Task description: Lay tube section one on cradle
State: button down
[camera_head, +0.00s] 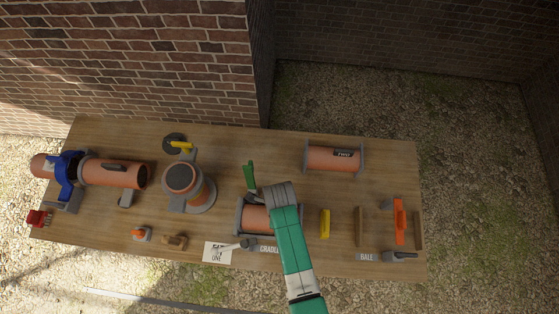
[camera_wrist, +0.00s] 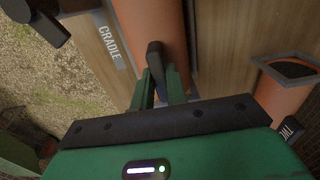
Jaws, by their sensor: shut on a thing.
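An orange-brown tube section (camera_head: 256,219) lies level between grey end plates (camera_head: 239,215) beside the "CRADLE" label (camera_head: 270,249). In the wrist view the tube (camera_wrist: 150,25) fills the top middle, with a dark handle (camera_wrist: 154,58) on it. My gripper (camera_wrist: 160,88) is shut on this handle, one green finger on each side. In the head view my gripper (camera_head: 270,202) covers the right part of the tube. The cradle's supports and the tube's underside are hidden, so I cannot tell whether the tube touches them.
A tube marked "TWO" (camera_head: 333,158) lies at the back right. A green upright piece (camera_head: 249,175) stands close behind my gripper. A yellow block (camera_head: 325,223) is to the right, a dark tool (camera_head: 238,245) in front.

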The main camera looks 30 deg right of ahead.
jog(key=shift+f, duration=0.1)
jog(key=c, duration=0.8)
grip_release()
jog(key=shift+o, duration=0.2)
notch_tip(320, 180, up, 7)
jog(key=p, duration=0.7)
